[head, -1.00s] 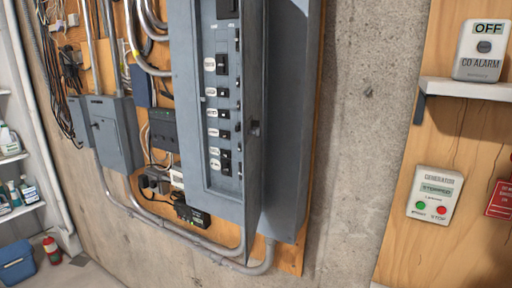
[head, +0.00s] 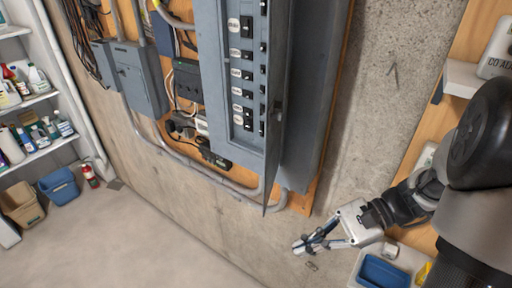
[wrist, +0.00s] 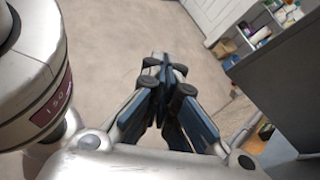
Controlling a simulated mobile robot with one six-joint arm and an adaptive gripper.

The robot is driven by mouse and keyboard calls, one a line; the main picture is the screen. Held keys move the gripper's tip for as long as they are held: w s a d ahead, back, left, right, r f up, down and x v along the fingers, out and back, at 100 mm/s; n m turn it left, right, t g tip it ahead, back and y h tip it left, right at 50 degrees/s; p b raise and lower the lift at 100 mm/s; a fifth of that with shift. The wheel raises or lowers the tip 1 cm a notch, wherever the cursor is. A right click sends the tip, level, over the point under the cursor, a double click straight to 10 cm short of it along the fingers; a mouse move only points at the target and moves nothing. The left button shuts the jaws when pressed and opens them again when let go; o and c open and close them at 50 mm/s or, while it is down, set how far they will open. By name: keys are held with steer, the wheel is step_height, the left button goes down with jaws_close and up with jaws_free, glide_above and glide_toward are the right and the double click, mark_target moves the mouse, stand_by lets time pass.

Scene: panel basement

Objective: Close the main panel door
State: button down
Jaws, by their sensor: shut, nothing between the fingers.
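The main panel (head: 212,70) is a tall grey box on the wall in the head view, with a column of labelled black breakers exposed. Its grey door (head: 273,150) stands open, seen nearly edge-on, with a small dark latch. My gripper (head: 318,242) is below and right of the panel, apart from the door and empty. In the wrist view my gripper (wrist: 164,65) has its fingers together over the floor. A dark grey slab (wrist: 280,80) stands at the right of that view; I cannot tell which panel part it is.
A smaller grey box (head: 138,78) and conduits are left of the panel. Shelves with bottles (head: 35,120), a blue bin (head: 58,186) and a fire extinguisher (head: 90,175) stand far left. The floor in front is clear.

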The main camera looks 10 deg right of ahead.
steer(key=w+d+r+m+t+y+p, duration=0.1)
steer(key=w+d+m+t+y+p, duration=0.3)
steer(key=d+m+t, duration=0.35)
steer(key=p, duration=0.1)
glide_toward(266, 206)
steer(key=x, duration=0.7)
steer(key=shift+s+r, duration=0.15)
steer(key=shift+r, duration=0.15)
